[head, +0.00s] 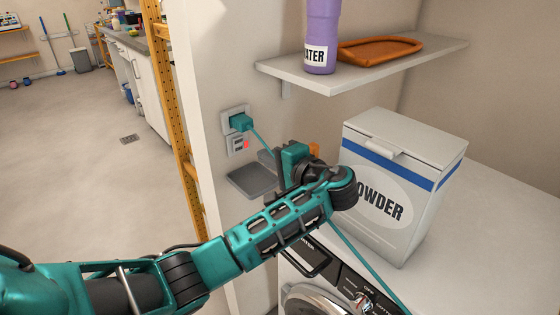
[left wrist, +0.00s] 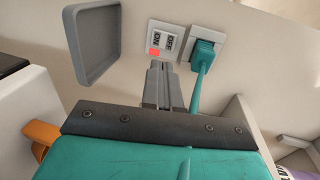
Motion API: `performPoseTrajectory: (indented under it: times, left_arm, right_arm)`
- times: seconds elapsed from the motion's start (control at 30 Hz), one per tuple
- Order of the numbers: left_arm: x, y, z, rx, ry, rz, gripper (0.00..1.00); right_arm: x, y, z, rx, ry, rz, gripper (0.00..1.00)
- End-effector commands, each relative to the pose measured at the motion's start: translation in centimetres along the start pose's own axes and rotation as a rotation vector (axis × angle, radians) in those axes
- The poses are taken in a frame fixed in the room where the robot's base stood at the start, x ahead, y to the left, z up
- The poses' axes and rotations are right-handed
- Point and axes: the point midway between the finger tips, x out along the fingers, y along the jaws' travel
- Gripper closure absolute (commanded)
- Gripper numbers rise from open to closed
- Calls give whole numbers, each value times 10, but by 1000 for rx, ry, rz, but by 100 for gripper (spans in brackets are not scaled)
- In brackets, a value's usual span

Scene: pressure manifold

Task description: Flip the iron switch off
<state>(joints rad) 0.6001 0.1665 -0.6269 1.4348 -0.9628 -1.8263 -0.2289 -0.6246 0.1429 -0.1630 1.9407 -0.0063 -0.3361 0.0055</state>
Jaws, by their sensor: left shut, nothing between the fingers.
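The wall switch (head: 238,143) is a small plate with a red mark, just below the socket with a teal plug (head: 241,122). In the left wrist view the switch (left wrist: 168,40) shows ON and OFF labels, with the red mark at the ON end. My left gripper (head: 266,156) is shut and empty, to the right of and slightly below the switch in the head view. In the left wrist view its fingertips (left wrist: 160,66) point at the wall close to the switch's edge; I cannot tell whether they touch it. The iron is not clearly visible.
A grey tray (head: 251,181) juts from the wall below the switch. A teal cord (left wrist: 201,91) runs from the plug past my gripper. A powder box (head: 398,220) stands right of my arm, under a shelf (head: 440,51) with a purple bottle (head: 321,25).

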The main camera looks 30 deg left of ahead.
Motion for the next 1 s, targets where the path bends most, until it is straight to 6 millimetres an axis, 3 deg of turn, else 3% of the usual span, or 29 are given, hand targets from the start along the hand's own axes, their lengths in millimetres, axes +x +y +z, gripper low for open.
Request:
performPoseTrajectory:
  times: [0.2,0.4,1.0]
  left_arm:
    - [45,-4,1,0,-3,-1,100]
    - [66,-11,0,0,0,0,100]
    - [76,-12,-6,0,-1,12,100]
  right_arm:
    - [-1,0,-1,0,-1,0,39]
    - [-2,0,-3,0,-1,0,39]
    - [0,0,0,0,-1,0,39]
